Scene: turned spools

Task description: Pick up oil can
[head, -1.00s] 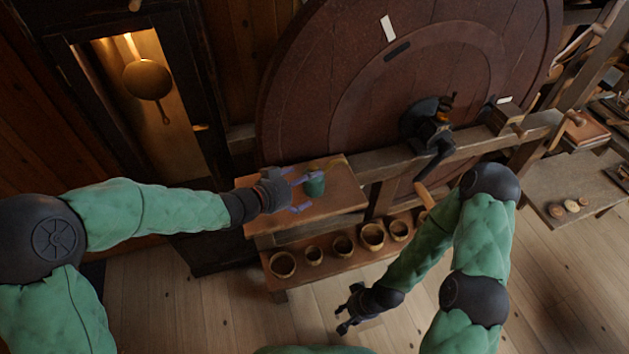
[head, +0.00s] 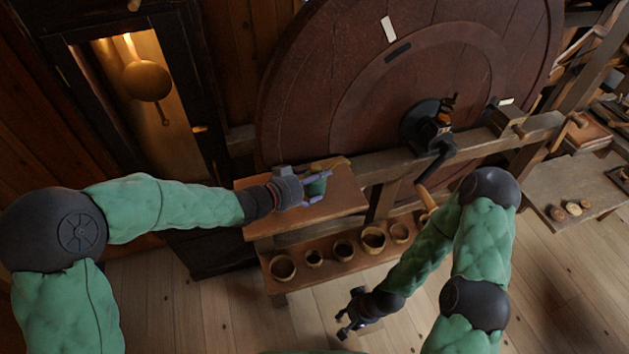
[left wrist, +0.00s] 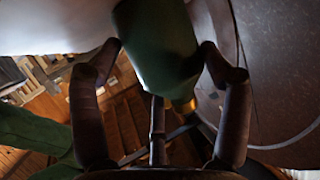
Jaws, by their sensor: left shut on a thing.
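The oil can (head: 317,187) is a small dark green can with a thin brass-coloured spout, at the upper wooden shelf of the bench. My left gripper (head: 318,190) is shut on it, with the fingers on either side of its body. In the left wrist view the green can (left wrist: 158,50) sits between the two dark fingers of my left gripper (left wrist: 163,60), and a bit of brass shows at its lower right. I cannot tell whether the can touches the shelf. My right gripper (head: 345,322) hangs low over the floor, away from the can, and looks open and empty.
The shelf top (head: 270,222) is otherwise mostly clear. Several wooden bowls (head: 373,237) stand on the lower shelf. A large wooden wheel (head: 310,90) with a black crank (head: 432,140) rises behind. A dark cabinet with a lit pan (head: 147,80) stands at the left.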

